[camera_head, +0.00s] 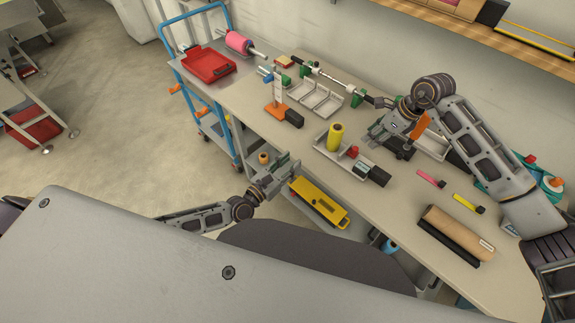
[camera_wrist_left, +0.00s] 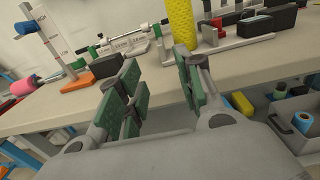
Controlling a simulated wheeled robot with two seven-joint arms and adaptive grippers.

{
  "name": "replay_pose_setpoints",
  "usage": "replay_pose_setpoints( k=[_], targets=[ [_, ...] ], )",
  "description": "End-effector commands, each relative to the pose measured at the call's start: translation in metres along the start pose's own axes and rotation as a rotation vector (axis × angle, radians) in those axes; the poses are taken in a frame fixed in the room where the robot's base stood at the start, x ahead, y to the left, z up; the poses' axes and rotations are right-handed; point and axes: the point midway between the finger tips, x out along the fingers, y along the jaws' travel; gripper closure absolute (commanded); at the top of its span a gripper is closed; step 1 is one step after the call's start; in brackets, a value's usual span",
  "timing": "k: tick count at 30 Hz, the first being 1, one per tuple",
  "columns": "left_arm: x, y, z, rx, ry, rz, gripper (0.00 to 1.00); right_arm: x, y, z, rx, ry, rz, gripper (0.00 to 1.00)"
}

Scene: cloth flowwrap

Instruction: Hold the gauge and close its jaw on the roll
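A yellow roll (camera_head: 334,137) stands upright at one end of the gauge (camera_head: 346,160), which lies on the table with a grey base, a red part, a small display and a black block. In the left wrist view the roll (camera_wrist_left: 181,22) is cut off at the top, and the gauge (camera_wrist_left: 235,43) lies right beside it. My left gripper (camera_head: 278,172) is open and empty, in front of the table's near edge and apart from the gauge. Its green pads (camera_wrist_left: 158,95) are spread in the left wrist view. My right gripper (camera_head: 388,138) is over the table behind the gauge; its fingers are unclear.
An orange-based stand (camera_head: 276,108), grey trays (camera_head: 318,98) and a roller rod (camera_head: 332,77) lie farther back. A brown roll (camera_head: 458,232) and two small markers (camera_head: 432,179) are at the right.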

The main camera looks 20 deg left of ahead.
Motion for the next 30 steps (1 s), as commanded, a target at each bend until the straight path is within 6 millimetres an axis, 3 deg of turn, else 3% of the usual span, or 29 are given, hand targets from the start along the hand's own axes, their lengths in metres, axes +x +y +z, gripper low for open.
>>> replay_pose_setpoints(
  k=[30],
  targets=[
    [0.100,0.000,0.001,-0.001,-0.001,0.001,0.64,0.000,0.000,0.000,0.000,0.000,0.000,0.64]
  ],
)
